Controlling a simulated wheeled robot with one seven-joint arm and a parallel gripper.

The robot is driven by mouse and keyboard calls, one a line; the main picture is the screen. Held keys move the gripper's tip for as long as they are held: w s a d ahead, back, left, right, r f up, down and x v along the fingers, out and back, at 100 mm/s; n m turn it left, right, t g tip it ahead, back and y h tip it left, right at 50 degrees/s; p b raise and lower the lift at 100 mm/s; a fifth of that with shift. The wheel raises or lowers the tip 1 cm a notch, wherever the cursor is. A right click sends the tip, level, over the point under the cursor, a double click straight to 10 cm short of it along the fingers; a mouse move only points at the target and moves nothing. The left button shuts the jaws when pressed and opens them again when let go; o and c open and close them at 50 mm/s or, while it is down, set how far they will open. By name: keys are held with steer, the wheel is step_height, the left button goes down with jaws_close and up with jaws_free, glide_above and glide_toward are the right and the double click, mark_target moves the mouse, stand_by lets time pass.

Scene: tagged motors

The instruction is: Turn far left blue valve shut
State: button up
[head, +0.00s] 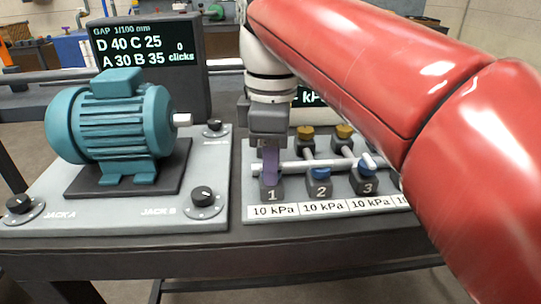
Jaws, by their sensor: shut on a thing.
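The far left valve (271,192), a dark block marked 1, stands at the left end of the white pipe (305,167) on the grey panel. My gripper (270,172) points straight down over it, its purple finger in front of the knob. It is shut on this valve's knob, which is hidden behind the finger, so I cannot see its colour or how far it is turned. The blue knob of valve 2 (320,173) and the blue knob of valve 3 (367,165) show to its right, apart from my gripper.
Two yellow knobs (305,132) stand on pipes behind the blue row. Labels reading 10 kPa (322,206) run along the front. A teal motor (112,120) and jack dials (202,197) are at left, below a gap display (147,60). My red arm hides the right side.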

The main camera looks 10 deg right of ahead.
steer(key=o, duration=1)
steer(key=shift+c, duration=0.2)
steer(key=shift+r, duration=3.9)
